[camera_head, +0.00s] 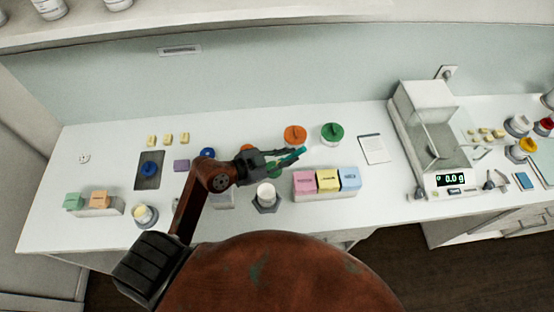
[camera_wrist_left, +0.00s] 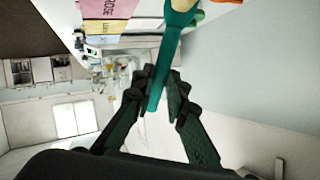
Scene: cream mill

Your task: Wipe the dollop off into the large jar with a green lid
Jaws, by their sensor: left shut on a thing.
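My left gripper (camera_head: 283,158) is shut on a teal spatula (camera_head: 294,157) and holds it over the middle of the worktop. In the left wrist view the spatula (camera_wrist_left: 172,38) passes between the fingers (camera_wrist_left: 160,95). A pale cream-yellow dollop (camera_wrist_left: 184,5) shows at its far end, cut by the picture's top edge. A jar with a green lid (camera_head: 332,132) stands at the back, right of the spatula and apart from it. A smaller green lid (camera_head: 273,168) is partly hidden under the gripper. My right gripper is not in view.
A white jar (camera_head: 266,192) stands in a grey holder in front of the gripper. An orange-lidded jar (camera_head: 295,134) stands left of the green-lidded one. Pink, yellow and blue labelled blocks (camera_head: 328,180) are at the front. A balance (camera_head: 430,125) is on the right.

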